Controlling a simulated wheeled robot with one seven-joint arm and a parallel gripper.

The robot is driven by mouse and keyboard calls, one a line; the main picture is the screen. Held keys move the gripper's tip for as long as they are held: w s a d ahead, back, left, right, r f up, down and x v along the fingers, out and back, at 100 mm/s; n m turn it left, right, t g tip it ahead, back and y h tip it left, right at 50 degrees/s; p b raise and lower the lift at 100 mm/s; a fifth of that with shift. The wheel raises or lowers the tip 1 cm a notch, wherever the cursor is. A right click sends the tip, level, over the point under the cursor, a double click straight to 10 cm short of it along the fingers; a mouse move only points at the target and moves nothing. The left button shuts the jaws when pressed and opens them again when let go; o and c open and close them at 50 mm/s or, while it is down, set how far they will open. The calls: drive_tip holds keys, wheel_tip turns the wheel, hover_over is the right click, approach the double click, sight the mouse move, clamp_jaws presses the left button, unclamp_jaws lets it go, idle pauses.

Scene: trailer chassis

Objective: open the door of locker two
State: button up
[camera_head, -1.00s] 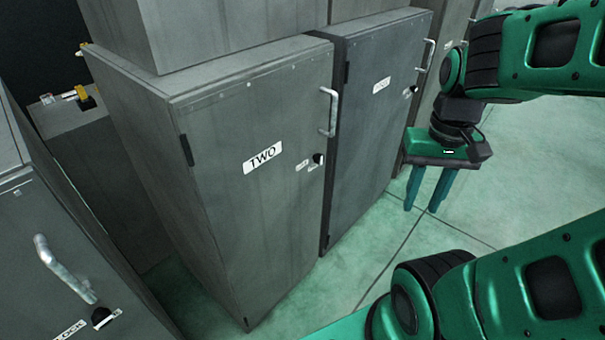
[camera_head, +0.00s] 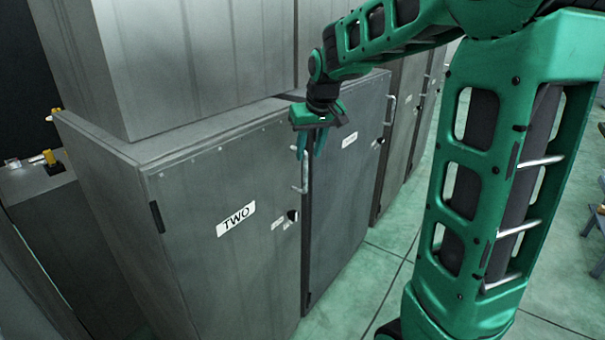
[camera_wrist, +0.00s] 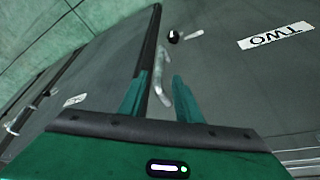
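The grey door of locker two (camera_head: 215,270) is shut, with a white "TWO" label (camera_head: 236,219) on its face. Its bar handle (camera_head: 304,175) stands upright near the door's upper right edge, above a dark lock knob (camera_head: 292,215). My gripper (camera_head: 308,152) points down at the handle's top end, fingers apart. In the wrist view the handle (camera_wrist: 162,75) shows between the two open fingers (camera_wrist: 158,95), closer to the right one. I cannot tell whether a finger touches it. The label also shows in the wrist view (camera_wrist: 276,36).
Another grey locker (camera_head: 345,200) stands directly to the right with its own handle (camera_head: 390,110). A large grey cabinet (camera_head: 190,60) sits on top. Green floor (camera_head: 365,270) is open in front of the lockers.

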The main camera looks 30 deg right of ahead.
sight(306, 167)
drive_tip(key=x, duration=0.9)
drive_tip(key=shift+f, duration=0.3)
drive_tip(key=shift+c, duration=0.7)
clamp_jaws()
